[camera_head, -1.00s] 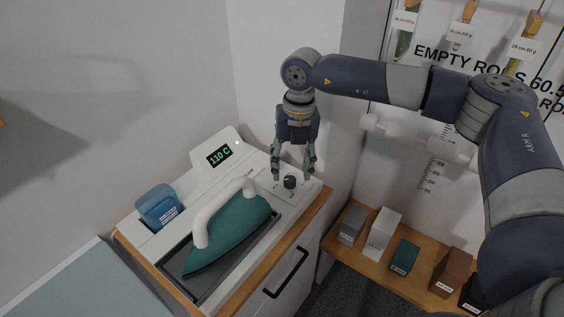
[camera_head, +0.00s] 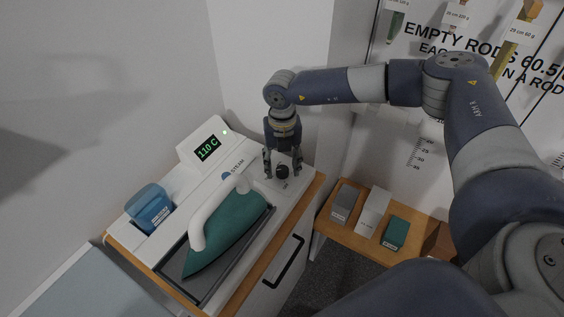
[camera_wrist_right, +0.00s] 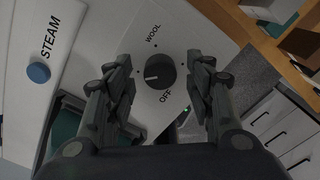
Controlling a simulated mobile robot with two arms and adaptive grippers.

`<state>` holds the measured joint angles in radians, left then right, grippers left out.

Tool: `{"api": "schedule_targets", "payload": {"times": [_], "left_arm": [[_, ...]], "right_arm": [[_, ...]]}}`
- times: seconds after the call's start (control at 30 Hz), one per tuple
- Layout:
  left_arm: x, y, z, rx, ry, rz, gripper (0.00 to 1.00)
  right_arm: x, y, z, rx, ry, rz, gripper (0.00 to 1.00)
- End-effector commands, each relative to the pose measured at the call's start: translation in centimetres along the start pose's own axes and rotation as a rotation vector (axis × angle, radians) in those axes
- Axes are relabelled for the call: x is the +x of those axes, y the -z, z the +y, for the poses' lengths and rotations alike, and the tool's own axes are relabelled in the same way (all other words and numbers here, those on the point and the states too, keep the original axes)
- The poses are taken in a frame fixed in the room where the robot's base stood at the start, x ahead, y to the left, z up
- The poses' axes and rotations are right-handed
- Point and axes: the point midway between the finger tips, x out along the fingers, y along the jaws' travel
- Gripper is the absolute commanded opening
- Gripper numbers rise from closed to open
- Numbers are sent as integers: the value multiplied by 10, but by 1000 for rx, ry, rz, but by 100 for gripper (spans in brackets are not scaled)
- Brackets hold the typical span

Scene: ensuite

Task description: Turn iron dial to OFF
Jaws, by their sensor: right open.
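The iron dial (camera_head: 282,172) is a black round knob on the white panel of the ironing station. In the right wrist view the dial (camera_wrist_right: 160,70) has a white mark pointing left, between the words WOOL (camera_wrist_right: 153,35) and OFF (camera_wrist_right: 166,96). My right gripper (camera_head: 282,163) is open and points down over the dial, one finger on each side; no contact is visible. The teal iron (camera_head: 232,232) with a white handle rests on its tray beside the panel. The display (camera_head: 207,148) reads 110 C. My left gripper is out of view.
A blue STEAM button (camera_wrist_right: 38,73) sits on the same panel. A blue water container (camera_head: 151,207) stands at the station's left. A wooden shelf (camera_head: 327,228) with several small boxes is at the right. A wall is close behind the station.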

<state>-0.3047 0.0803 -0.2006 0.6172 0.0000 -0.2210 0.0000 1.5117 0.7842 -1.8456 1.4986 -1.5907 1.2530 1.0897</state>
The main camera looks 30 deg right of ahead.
Motion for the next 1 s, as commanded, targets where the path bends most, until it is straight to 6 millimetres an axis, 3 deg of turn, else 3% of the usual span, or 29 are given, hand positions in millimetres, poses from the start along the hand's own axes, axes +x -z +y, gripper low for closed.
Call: {"api": "schedule_targets", "payload": {"times": [0.13,0.37,0.57,1.0], "left_arm": [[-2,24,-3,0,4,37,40],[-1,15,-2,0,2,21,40],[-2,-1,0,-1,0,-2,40],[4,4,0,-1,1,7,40]], "right_arm": [[6,0,0,-1,0,0,49],[7,0,0,-1,0,-1,49],[6,0,0,-1,0,-1,5],[8,0,0,-58,-1,-1,5]]}}
